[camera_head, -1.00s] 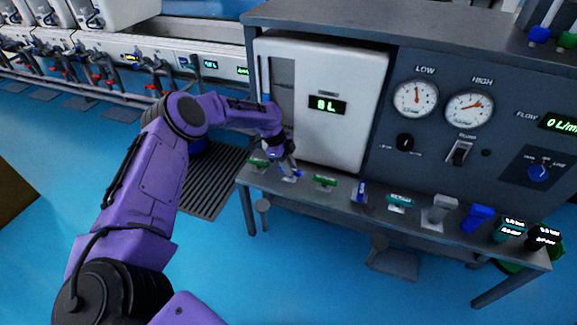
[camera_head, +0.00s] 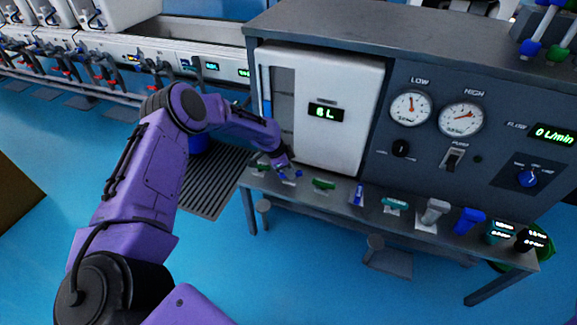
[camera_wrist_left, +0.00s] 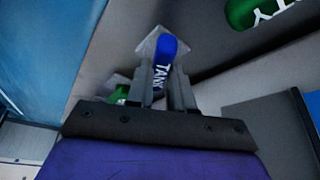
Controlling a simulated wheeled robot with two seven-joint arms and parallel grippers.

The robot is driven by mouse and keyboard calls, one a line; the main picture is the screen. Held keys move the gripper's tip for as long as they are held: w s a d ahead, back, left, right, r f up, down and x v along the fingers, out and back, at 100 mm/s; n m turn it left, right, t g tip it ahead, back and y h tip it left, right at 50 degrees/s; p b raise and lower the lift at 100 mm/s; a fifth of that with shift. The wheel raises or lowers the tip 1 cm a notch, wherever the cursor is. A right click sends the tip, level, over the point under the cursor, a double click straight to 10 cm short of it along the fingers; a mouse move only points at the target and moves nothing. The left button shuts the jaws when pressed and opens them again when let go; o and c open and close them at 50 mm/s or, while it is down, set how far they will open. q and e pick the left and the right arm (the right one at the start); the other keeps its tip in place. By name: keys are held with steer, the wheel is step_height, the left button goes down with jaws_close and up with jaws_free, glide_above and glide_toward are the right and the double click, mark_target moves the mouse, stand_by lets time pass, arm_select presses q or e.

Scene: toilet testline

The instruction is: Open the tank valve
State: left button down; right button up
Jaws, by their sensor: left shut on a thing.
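The tank valve is a small blue handle with white "TANK" lettering (camera_wrist_left: 167,52); it stands on a pale base on the bench's front ledge. In the head view it is small and mostly hidden near my left gripper (camera_head: 286,168). In the left wrist view my left gripper (camera_wrist_left: 166,80) is shut on the blue handle, with one grey finger on each side of it. The white tank panel (camera_head: 345,115) with its green litre display (camera_head: 325,112) stands right behind the valve. My right gripper is not in view.
A green valve handle (camera_head: 324,184) stands to the right, and another green one (camera_wrist_left: 119,95) is close beside my left gripper. A blue upright valve (camera_head: 359,194) and several more fittings line the ledge. Gauges (camera_head: 410,108) and a pump switch (camera_head: 453,158) are on the panel.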

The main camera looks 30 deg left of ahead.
arm_select(q)
steer(key=shift+s+d+n+y+p, duration=0.1)
steer(key=shift+n+y+p, duration=0.4)
steer(key=shift+n, duration=0.5)
steer(key=c, duration=1)
jaws_free()
steer(key=shift+t, duration=0.3)
steer(key=p+v, duration=0.3)
steer(key=v, duration=0.7)
steer(key=shift+r, duration=0.25)
